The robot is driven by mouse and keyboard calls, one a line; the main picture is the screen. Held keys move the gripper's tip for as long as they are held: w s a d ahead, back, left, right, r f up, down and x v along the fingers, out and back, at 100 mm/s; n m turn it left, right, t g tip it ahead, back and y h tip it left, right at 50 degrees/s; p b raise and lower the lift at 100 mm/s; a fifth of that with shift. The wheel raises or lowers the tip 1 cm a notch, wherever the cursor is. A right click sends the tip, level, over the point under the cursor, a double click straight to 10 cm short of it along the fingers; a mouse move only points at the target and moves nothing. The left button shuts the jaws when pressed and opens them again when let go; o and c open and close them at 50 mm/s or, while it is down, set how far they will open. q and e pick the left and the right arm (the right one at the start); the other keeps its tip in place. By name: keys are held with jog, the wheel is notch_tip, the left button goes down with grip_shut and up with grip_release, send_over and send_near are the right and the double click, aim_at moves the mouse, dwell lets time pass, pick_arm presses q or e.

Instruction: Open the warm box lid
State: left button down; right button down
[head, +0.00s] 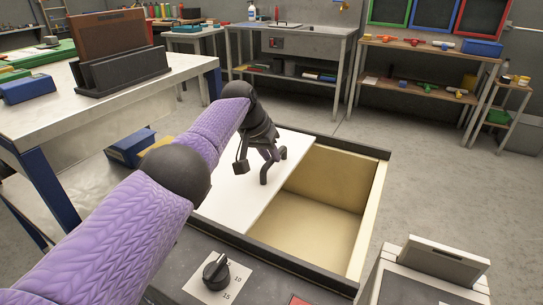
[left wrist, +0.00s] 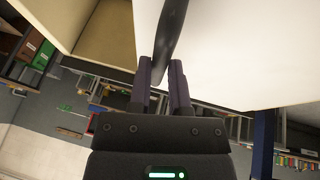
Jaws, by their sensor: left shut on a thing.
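The warm box has a dark rim (head: 350,147) and a cream interior (head: 326,196). Its white flat lid (head: 225,196) covers the left part, and the right part of the opening is uncovered. A dark curved handle (head: 265,177) stands on the lid near its right edge. My left gripper (head: 270,150) is shut on this handle, above the lid. In the left wrist view the handle (left wrist: 172,35) lies between the two fingers (left wrist: 163,85), with the white lid (left wrist: 235,50) to the right and the open interior (left wrist: 105,35) to the left. My right gripper is not in view.
A dial (head: 216,271) sits on the front panel. A grey box-like unit (head: 430,270) stands at front right. A workbench (head: 120,90) with a dark rack is at left, close to my arm. Benches and shelves (head: 425,52) line the back; floor between is clear.

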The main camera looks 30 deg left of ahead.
pick_arm(q)
jog(key=shift+a, duration=0.2)
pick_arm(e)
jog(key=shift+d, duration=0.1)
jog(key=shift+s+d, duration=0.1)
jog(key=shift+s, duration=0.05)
pick_arm(q)
jog(key=c, duration=0.6)
grip_release()
jog(key=shift+r, duration=0.15)
jog(key=p+v, duration=0.8)
jog(key=v, duration=0.1)
jog(key=shift+s+r, duration=0.15)
jog(key=shift+r, duration=0.1)
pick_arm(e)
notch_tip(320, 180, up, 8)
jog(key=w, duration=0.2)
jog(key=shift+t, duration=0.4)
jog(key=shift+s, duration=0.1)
